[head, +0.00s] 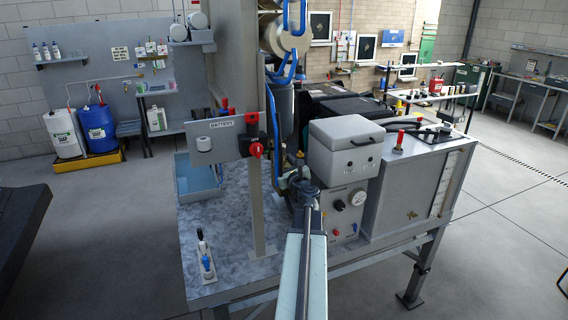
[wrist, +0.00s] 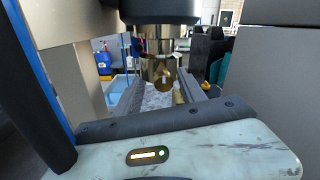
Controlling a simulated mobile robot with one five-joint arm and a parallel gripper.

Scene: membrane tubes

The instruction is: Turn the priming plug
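In the wrist view a shiny brass-coloured fitting with a rounded lower end (wrist: 164,76) hangs below a dark round body (wrist: 158,12); it may be the priming plug, but I cannot tell for sure. My gripper (wrist: 160,92) points toward it, with its grey fingers spread apart on either side in the picture. I see nothing held between them. Whether a finger touches the fitting is unclear. In the head view my arm reaches forward to the pump area, with my gripper (head: 298,188) left of the grey box; its fingertips and the plug are hard to make out there.
A blue pipe (wrist: 38,85) and a grey post stand close at left in the wrist view. In the head view a battery panel (head: 217,140) with a red switch (head: 256,149) is left of my gripper, and a grey lidded box (head: 344,146) is right. Small levers (head: 205,258) stand on the bench.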

